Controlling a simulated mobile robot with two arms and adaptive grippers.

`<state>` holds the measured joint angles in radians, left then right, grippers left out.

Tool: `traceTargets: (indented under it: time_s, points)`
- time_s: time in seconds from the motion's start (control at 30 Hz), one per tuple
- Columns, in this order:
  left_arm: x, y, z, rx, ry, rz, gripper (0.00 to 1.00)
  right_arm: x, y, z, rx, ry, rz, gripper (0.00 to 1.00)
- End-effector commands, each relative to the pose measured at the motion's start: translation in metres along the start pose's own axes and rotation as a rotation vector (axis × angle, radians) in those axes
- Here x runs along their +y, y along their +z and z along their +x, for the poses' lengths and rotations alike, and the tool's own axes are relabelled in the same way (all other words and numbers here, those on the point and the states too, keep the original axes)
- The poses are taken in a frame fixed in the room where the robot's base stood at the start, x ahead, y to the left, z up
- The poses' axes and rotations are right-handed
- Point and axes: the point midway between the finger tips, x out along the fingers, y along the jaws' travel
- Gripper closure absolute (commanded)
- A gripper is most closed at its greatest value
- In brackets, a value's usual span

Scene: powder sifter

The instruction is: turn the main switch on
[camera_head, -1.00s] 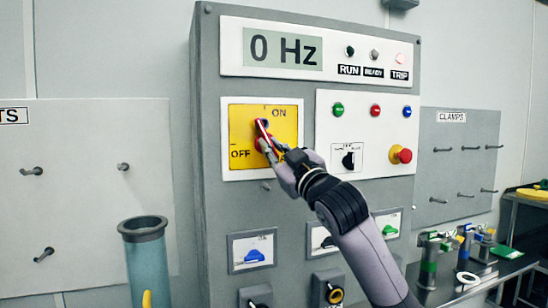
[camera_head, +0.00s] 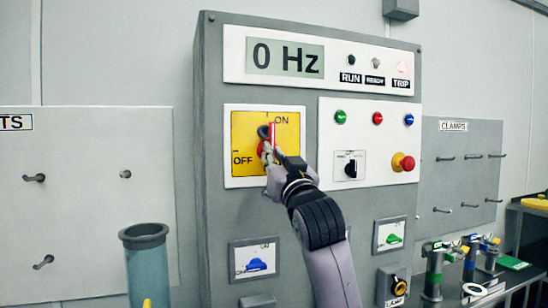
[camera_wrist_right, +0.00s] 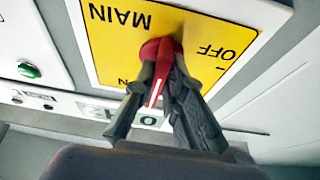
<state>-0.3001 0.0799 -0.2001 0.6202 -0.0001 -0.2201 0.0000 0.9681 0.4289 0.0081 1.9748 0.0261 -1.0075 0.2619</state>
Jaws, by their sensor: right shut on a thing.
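The main switch is a red rotary handle (camera_head: 272,136) on a yellow plate (camera_head: 246,128) marked ON and OFF, on the grey cabinet. The handle stands close to upright, its white line toward ON. My right gripper (camera_head: 268,151) is at the plate, shut on the handle, and hides part of it. In the right wrist view, the fingers (camera_wrist_right: 160,78) straddle the red handle (camera_wrist_right: 155,52), one on each side. The plate (camera_wrist_right: 112,45) appears upside down there, with MAIN and OFF readable. My left gripper is not in view.
The display (camera_head: 286,57) reads 0 Hz above the switch. Push buttons (camera_head: 377,118), a black selector (camera_head: 351,169) and a red-yellow knob (camera_head: 403,162) sit right of it. A clear blue tube (camera_head: 147,270) stands at lower left. A table with clamps (camera_head: 433,270) is at lower right.

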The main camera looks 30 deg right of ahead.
Motion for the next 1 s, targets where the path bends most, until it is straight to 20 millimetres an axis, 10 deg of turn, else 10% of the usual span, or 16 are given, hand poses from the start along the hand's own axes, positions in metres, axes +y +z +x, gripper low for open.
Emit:
traceTargets:
  time_s: [0.77,1.0]
  points:
    - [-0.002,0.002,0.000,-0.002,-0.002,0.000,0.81,0.000,0.000,-0.002,0.000,0.000,0.001,0.81]
    - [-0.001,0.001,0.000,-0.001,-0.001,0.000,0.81,0.000,0.000,-0.035,0.002,-0.001,0.000,0.81]
